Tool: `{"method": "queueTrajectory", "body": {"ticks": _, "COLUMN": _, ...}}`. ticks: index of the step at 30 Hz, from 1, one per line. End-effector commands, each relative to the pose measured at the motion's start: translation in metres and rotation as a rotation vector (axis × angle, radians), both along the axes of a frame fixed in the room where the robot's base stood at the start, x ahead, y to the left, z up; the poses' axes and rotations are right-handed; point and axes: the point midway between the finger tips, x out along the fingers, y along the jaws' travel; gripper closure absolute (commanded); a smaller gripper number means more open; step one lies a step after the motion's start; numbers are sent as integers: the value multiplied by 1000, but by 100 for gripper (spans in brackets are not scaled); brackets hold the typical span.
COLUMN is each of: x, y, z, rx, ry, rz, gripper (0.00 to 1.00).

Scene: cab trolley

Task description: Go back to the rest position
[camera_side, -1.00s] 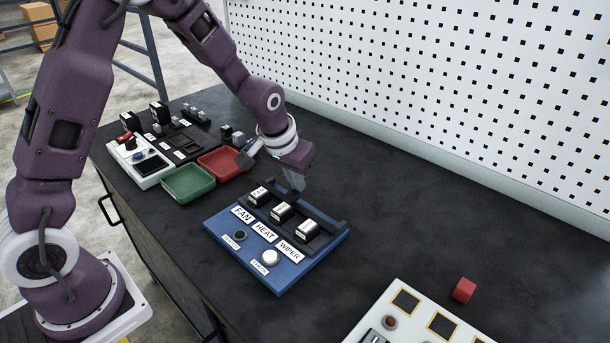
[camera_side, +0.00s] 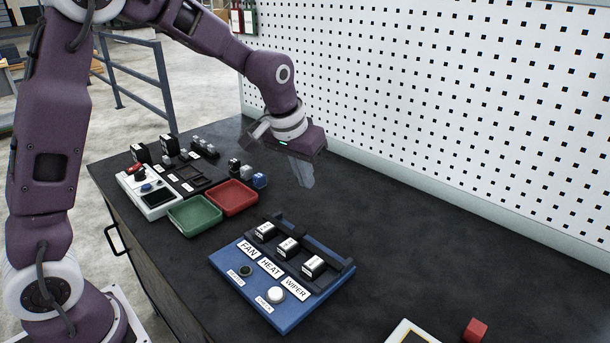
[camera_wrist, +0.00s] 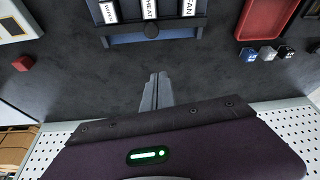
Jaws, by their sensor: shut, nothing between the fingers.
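My gripper (camera_side: 303,172) is shut and empty, raised above the dark tabletop behind the blue panel, near the pegboard. Its closed grey fingers also show in the wrist view (camera_wrist: 155,92). The blue panel (camera_side: 286,322) carries labels FAN, HEAT and WIPER, with three black-and-white blocks seated in its black holder. A dark round button and a white round button sit at its front. My gripper touches none of these.
A green tray (camera_side: 174,222) and a red tray (camera_side: 217,208) stand left of the panel, near a white control box (camera_side: 139,187) and several small blocks. A red cube (camera_side: 475,330) lies at lower right. The white pegboard (camera_side: 450,100) bounds the back. Bare tabletop lies right of the panel.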

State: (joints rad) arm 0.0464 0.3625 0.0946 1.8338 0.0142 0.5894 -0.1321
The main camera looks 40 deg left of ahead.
Motion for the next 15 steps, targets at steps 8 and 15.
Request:
{"method": "queueTrajectory", "body": {"ticks": 8, "x": 0, "y": 0, "z": 1, "rx": 0, "ry": 0, "rz": 0, "gripper": 100}}
{"method": "queueTrajectory", "body": {"ticks": 15, "x": -88, "y": -9, "z": 70, "rx": -20, "ry": -51, "rz": -43, "gripper": 100}}
